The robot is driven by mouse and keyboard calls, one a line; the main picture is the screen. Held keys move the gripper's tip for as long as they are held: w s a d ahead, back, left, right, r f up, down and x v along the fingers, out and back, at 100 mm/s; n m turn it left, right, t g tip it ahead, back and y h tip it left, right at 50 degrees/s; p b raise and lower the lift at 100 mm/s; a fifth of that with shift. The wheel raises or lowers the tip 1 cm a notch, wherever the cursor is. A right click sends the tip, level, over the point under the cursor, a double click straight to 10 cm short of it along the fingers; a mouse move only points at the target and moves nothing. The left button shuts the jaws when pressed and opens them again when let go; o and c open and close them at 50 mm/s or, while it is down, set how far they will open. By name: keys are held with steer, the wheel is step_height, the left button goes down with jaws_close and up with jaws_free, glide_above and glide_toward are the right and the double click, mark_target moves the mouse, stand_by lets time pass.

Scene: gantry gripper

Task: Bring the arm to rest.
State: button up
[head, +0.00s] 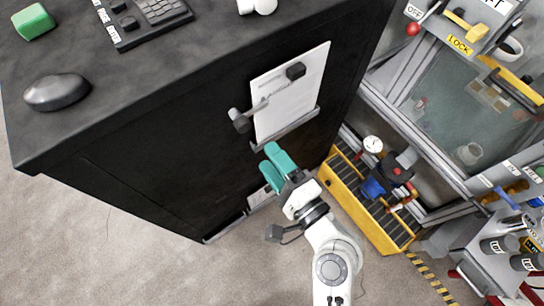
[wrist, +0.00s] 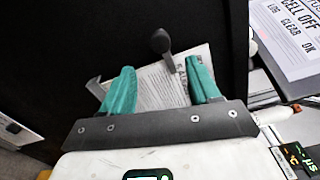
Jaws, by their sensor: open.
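My gripper (head: 272,162) has two teal fingers and sits in front of the dark side of the cabinet in the head view. In the wrist view my gripper (wrist: 162,88) shows its teal fingers spread apart with nothing held between them. Beyond the fingers is a printed sheet (wrist: 152,88) with a dark round-ended knob (wrist: 161,42) near its top. My white arm reaches up from the bottom of the head view.
The black cabinet (head: 150,125) carries a white board (head: 290,95) with a lever. On top are a mouse (head: 57,92), a green block (head: 33,22) and a keypad (head: 150,15). A yellow crate (head: 350,200) of tools stands right of my gripper. Carpet is open at lower left.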

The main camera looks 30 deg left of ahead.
stand_by(0.3)
steer(key=d+f+n+g+h, duration=0.1)
steer(key=d+f+n+h, duration=0.3)
steer(key=d, duration=0.5)
steer(key=d+f+n+g+h, duration=0.1)
steer(key=d+f+h, duration=0.3)
steer(key=d+f, duration=0.45)
steer(key=s+d+g+h, duration=0.1)
steer(key=s+d+h, duration=0.2)
steer(key=d, duration=0.4)
steer(key=s+d+n+g+h, duration=0.1)
steer(key=s+d+h, duration=0.2)
steer(key=s+d, duration=0.2)
steer(key=s+d+g+h, duration=0.2)
steer(key=s+d, duration=0.3)
steer(key=d, duration=0.6)
steer(key=shift+d+f+h, duration=0.15)
steer(key=shift+f+h, duration=0.2)
steer(key=shift+h, duration=0.05)
steer(key=shift+s, duration=0.1)
